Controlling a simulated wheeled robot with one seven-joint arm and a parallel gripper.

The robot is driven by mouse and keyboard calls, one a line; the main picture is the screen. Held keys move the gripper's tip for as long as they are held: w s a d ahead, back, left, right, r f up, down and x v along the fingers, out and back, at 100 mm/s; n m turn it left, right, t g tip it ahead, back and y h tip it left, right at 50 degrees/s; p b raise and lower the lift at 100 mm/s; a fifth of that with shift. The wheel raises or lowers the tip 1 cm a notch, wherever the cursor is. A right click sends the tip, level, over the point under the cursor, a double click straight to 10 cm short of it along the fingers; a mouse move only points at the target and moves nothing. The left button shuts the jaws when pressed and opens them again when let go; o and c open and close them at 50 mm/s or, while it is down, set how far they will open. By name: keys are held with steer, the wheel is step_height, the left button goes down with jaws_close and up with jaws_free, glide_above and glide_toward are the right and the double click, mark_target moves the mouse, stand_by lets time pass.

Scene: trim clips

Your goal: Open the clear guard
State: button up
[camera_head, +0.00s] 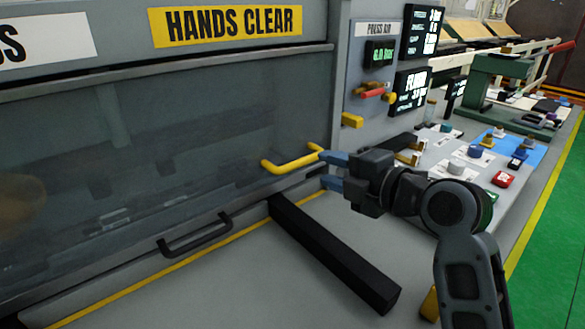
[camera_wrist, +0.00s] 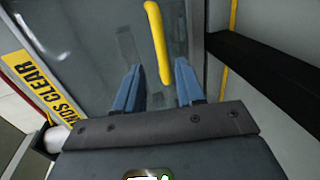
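The clear guard (camera_head: 130,150) is a large see-through panel in a grey frame on the left of the head view, and it looks closed. A yellow handle (camera_head: 292,161) sits at its lower right, and a black handle (camera_head: 195,235) lies along its lower edge. My gripper (camera_head: 333,170) is at the right end of the yellow handle, its blue fingers pointing left. In the wrist view the fingers are apart, and the yellow handle (camera_wrist: 158,42) shows ahead of the gap between them. I cannot tell whether a finger touches it. Nothing is held.
A black bar (camera_head: 335,255) juts across the grey bench below the guard. A panel with a red-handled valve (camera_head: 373,93) and displays stands right of the guard. The bench front (camera_head: 230,295) is clear.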

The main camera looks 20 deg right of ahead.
mark_target(306, 163)
steer(key=shift+p+x, duration=0.7)
steer(key=shift+x, duration=3.45)
steer(key=shift+f, duration=0.1)
jaws_close()
